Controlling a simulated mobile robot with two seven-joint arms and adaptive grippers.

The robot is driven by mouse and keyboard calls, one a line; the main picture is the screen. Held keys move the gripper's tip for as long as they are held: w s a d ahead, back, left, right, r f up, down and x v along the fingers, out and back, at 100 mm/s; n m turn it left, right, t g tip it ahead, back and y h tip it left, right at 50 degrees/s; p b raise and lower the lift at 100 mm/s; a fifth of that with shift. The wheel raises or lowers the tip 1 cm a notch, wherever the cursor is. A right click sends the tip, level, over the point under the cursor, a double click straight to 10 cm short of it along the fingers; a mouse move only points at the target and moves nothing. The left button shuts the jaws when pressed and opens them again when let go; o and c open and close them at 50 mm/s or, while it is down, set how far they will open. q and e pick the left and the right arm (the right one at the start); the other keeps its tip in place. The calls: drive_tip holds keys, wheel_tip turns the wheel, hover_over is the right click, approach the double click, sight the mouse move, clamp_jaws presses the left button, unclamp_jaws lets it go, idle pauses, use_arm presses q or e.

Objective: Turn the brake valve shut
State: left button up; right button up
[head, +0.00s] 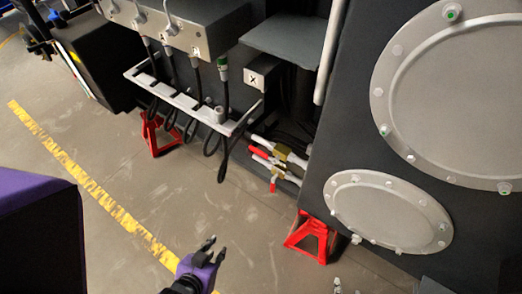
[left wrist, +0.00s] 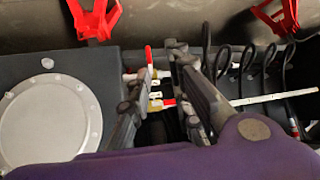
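Two brass valves sit on white pipes low on the dark chassis in the head view, an upper one (head: 281,152) and a lower one (head: 278,169). One red handle (head: 260,153) lies roughly along the upper pipe. Another red handle (head: 273,185) points down, across its pipe. I cannot tell which is the brake valve. In the left wrist view, one red handle (left wrist: 149,57) sticks up between my fingers and another (left wrist: 168,102) lies flatter. My left gripper (head: 215,250) is open and empty, apart from the valves, lower left of them. My right gripper is not clearly seen.
Red jack stands (head: 310,238) and (head: 157,132) stand on the floor either side of the valves. A white slotted rail (head: 185,103) with hanging black cables is left of them. Round bolted covers (head: 390,212) are on the right. Floor before the valves is clear.

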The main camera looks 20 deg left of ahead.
use_arm(q)
drive_tip(key=shift+o, duration=1.4)
drive_tip(key=w+a+f+m+b, duration=0.1)
drive_tip(key=w+f+b, duration=0.3)
drive_tip(key=f, duration=0.3)
drive_tip(key=shift+w+a+b, duration=0.2)
drive_tip(key=shift+w+b, duration=0.15)
drive_tip(key=shift+w, duration=0.55)
use_arm(e)
drive_tip(key=s+f+g+b, duration=0.2)
drive_tip(key=s+f+b, duration=0.1)
drive_tip(key=s+f, duration=0.75)
use_arm(q)
drive_tip(key=m+t+h+b, duration=0.6)
drive_tip(key=m+t+b, duration=0.25)
drive_tip(key=m, duration=1.15)
approach(256, 152)
drive_tip(key=w, duration=0.3)
drive_tip(key=x, duration=0.7)
drive_tip(key=shift+w+d+b, duration=0.25)
drive_tip(key=shift+d+b, duration=0.1)
drive_tip(key=shift+d, duration=0.15)
use_arm(e)
drive_tip(key=w+x, duration=0.1)
drive_tip(key=x, duration=0.7)
drive_tip(key=shift+w, duration=0.25)
drive_tip(key=shift+r, duration=0.15)
